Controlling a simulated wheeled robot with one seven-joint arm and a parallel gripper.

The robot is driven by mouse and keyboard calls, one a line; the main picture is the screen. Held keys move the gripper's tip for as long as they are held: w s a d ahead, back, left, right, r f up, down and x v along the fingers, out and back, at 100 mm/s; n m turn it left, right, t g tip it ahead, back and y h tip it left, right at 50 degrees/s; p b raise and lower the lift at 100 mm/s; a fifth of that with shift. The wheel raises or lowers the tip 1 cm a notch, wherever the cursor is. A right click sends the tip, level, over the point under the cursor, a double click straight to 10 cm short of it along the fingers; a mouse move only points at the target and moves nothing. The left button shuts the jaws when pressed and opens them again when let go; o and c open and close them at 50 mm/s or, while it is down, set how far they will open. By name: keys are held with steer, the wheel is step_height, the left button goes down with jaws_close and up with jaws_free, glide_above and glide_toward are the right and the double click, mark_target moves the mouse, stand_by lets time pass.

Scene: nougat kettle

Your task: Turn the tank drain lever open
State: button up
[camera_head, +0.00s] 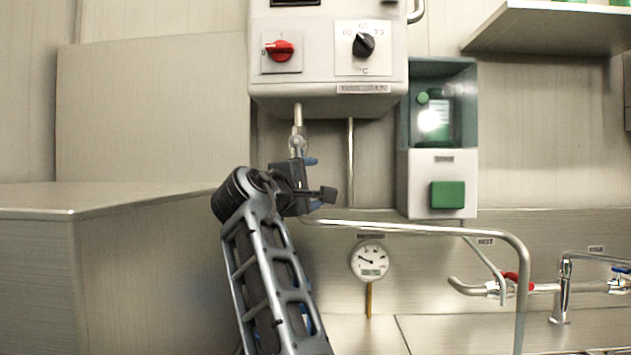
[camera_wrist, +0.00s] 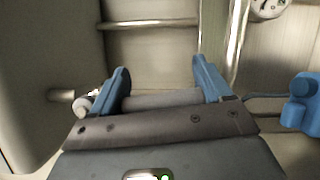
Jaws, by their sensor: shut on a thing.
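The tank (camera_head: 328,60) is a grey wall box with a red knob and a black knob. A short pipe with a valve (camera_head: 297,144) hangs under it. My gripper (camera_head: 312,183) is just below this valve, with blue fingertips pointing away from the head camera. In the wrist view my gripper (camera_wrist: 161,78) has its two blue fingers on either side of a grey bar (camera_wrist: 160,99), which appears to be the drain lever. The fingers are shut on it. My gripper hides the lever in the head view, and its lower part is hidden in the wrist view.
A green-buttoned box (camera_head: 436,185) is right of the tank. A bent steel pipe (camera_head: 430,228) runs right below my gripper. A gauge (camera_head: 369,261) and a tap with a red lever (camera_head: 511,279) are lower right. A metal cabinet (camera_head: 100,200) fills the left.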

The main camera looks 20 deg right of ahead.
steer(key=shift+a+f, duration=0.1)
steer(key=shift+f, duration=0.15)
steer(key=o, duration=1.4)
steer(key=shift+r, duration=0.1)
steer(key=shift+b+v, duration=0.4)
steer(key=shift+v, duration=3.45)
